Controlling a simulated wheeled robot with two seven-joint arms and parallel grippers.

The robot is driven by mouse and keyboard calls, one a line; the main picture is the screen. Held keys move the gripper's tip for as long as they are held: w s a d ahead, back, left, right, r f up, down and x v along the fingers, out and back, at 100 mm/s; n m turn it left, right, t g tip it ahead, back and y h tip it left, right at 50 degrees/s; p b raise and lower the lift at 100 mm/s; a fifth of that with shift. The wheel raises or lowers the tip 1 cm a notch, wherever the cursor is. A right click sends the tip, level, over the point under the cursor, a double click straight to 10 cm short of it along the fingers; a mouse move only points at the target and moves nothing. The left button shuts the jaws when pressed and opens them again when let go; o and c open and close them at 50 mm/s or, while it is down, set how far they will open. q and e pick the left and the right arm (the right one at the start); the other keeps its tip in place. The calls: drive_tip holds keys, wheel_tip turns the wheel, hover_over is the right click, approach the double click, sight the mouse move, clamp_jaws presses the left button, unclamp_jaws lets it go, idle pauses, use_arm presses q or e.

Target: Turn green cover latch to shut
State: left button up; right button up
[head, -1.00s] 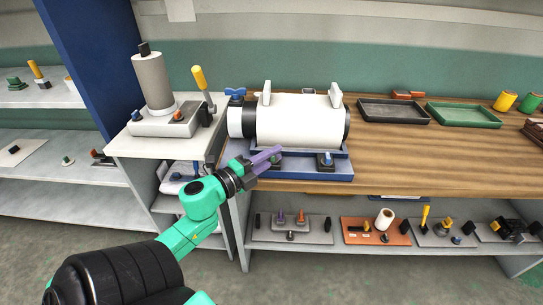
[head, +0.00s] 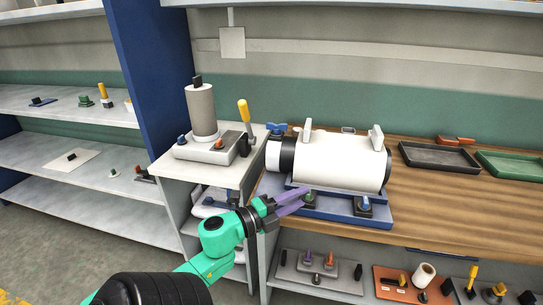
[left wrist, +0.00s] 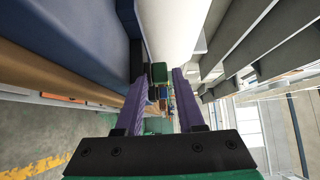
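The white cylindrical extruder body (head: 340,160) lies on a blue base (head: 340,210) on the wooden bench. A small green latch (head: 309,196) sits on the base's front, left of a blue knob (head: 365,203). My left gripper (head: 296,203), with purple fingers, reaches the green latch from the left. In the left wrist view the fingers are apart, and the green latch (left wrist: 158,72) shows between their tips, close to the left finger. I cannot tell whether either finger touches it. The right gripper is not in view.
A grey cylinder device (head: 203,115) with a yellow-handled lever (head: 244,112) stands on the white table to the left. Black (head: 438,157) and green (head: 512,165) trays lie on the bench to the right. Small parts lie on the shelf below.

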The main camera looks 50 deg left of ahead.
use_arm(q)
drive_tip(key=s+a, duration=0.1)
drive_tip(key=s, duration=1)
drive_tip(key=shift+a+b, duration=0.25)
drive_tip(key=shift+b, duration=0.05)
drive_tip(key=shift+s, duration=0.1)
